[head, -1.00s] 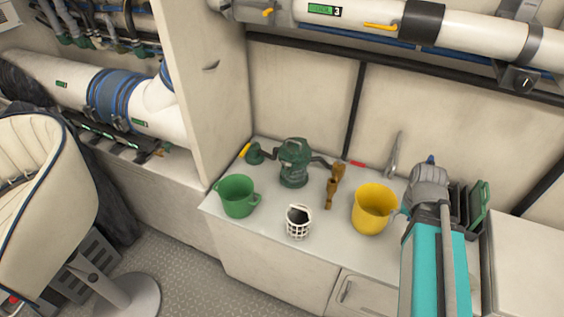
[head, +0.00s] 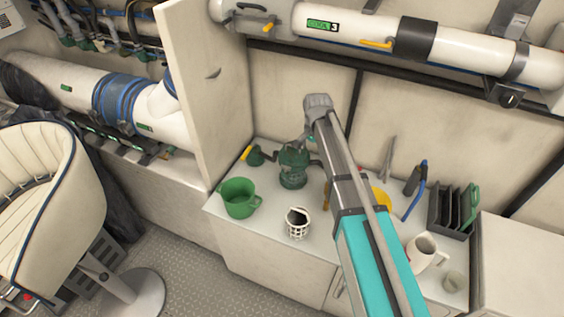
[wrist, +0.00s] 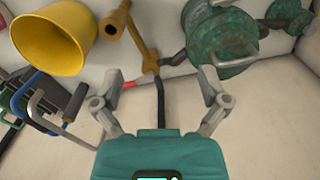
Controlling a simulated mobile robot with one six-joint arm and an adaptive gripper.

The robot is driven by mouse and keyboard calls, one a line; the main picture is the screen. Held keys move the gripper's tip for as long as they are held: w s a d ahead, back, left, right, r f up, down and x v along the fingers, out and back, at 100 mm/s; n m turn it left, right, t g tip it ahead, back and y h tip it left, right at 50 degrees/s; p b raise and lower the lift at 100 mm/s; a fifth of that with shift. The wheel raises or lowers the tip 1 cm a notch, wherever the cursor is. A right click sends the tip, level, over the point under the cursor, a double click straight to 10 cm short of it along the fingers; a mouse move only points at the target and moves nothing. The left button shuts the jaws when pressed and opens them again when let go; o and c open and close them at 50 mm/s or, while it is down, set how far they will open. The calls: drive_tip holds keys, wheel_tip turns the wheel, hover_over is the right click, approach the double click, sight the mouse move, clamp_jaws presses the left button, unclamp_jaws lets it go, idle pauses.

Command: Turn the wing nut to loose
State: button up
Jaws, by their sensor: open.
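The dark green, weathered strainer-like body (head: 293,166) stands on the white counter (head: 262,232) in the head view. It also shows at the upper right of the wrist view (wrist: 215,28), with pipes at its sides. I cannot make out a wing nut on it. My gripper (head: 307,136) is above and beside this body, and my arm hides part of it in the head view. In the wrist view my gripper (wrist: 162,76) has its two fingers spread with nothing between them; the green body lies beyond the right finger.
A yellow bucket (wrist: 50,38) and a brass fitting (wrist: 115,20) stand beside the green body. A black rack (head: 450,210) is at right. A large pipe (head: 360,32) runs overhead.

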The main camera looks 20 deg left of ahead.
drive_tip(key=r, duration=0.2)
hover_over(286, 166)
drive_tip(key=shift+w+f+m+p, duration=0.1)
drive_tip(key=shift+f+m+p, duration=0.15)
drive_tip(key=shift+m+p, duration=0.2)
drive_tip(key=shift+f, duration=0.15)
wheel_tip(286, 166, down, 14)
drive_tip(key=b, duration=1.3)
drive_tip(key=shift+r+b, duration=0.2)
drive_tip(key=shift+b, duration=0.2)
drive_tip(key=shift+c, duration=0.2)
